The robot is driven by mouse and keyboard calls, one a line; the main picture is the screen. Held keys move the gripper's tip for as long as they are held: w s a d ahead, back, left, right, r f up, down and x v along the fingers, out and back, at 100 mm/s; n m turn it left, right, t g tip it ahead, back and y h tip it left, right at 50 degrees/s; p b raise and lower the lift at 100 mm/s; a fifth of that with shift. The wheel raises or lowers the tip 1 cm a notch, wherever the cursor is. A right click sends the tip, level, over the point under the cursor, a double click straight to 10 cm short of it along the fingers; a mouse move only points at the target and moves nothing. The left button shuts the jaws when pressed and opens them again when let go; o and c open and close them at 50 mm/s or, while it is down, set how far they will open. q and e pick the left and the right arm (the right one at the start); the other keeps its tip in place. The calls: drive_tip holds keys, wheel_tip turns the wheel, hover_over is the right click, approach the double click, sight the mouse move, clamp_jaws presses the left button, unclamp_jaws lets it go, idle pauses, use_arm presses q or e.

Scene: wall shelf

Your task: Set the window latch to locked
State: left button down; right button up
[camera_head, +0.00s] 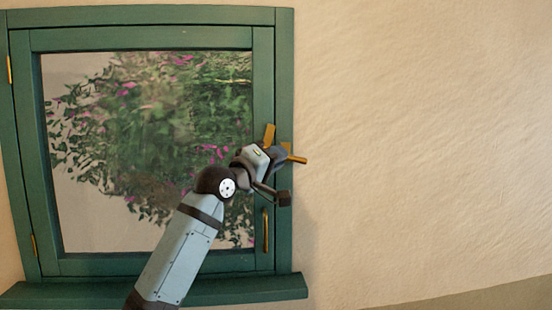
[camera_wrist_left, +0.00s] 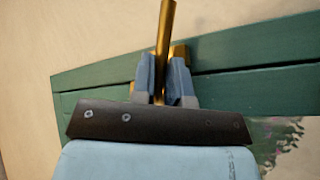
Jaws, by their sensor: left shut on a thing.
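The window latch shows as brass pieces at the right side of the green frame. One piece (camera_head: 269,134) stands up, tilted slightly right, and another piece (camera_head: 296,159) points right and a little down past the frame edge. My left gripper (camera_head: 280,156) is at the latch and hides its middle. In the left wrist view, its two blue-grey fingers (camera_wrist_left: 163,70) are shut on the brass latch lever (camera_wrist_left: 167,28), which sticks out beyond them. Another brass part (camera_wrist_left: 181,52) sits behind the fingers. My right gripper is in neither view.
The green window (camera_head: 152,265) appears closed, with plants behind the glass. A brass handle (camera_head: 265,230) is below the latch, and brass hinges (camera_head: 10,69) are on the left. A green sill (camera_head: 215,291) projects below. The wall (camera_head: 420,150) to the right is bare.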

use_arm(q)
drive_tip(key=a+m+g+y, duration=0.1)
drive_tip(key=m+g+y, duration=0.1)
drive_tip(key=y, duration=0.1)
drive_tip(key=m+g+y, duration=0.2)
drive_tip(key=m+y, duration=0.1)
drive_tip(key=a+f+m+g+y, duration=0.1)
drive_tip(key=m+g+y, duration=0.1)
drive_tip(key=g+y, duration=0.1)
drive_tip(key=shift+s+a+y, duration=0.2)
drive_tip(key=shift+a+y, duration=0.1)
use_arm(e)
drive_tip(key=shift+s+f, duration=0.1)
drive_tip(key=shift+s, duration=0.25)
use_arm(q)
drive_tip(key=shift+f+m, duration=0.1)
drive_tip(key=shift+m, duration=0.2)
drive_tip(key=c, duration=1.4)
unclamp_jaws()
drive_tip(key=shift+a, duration=0.1)
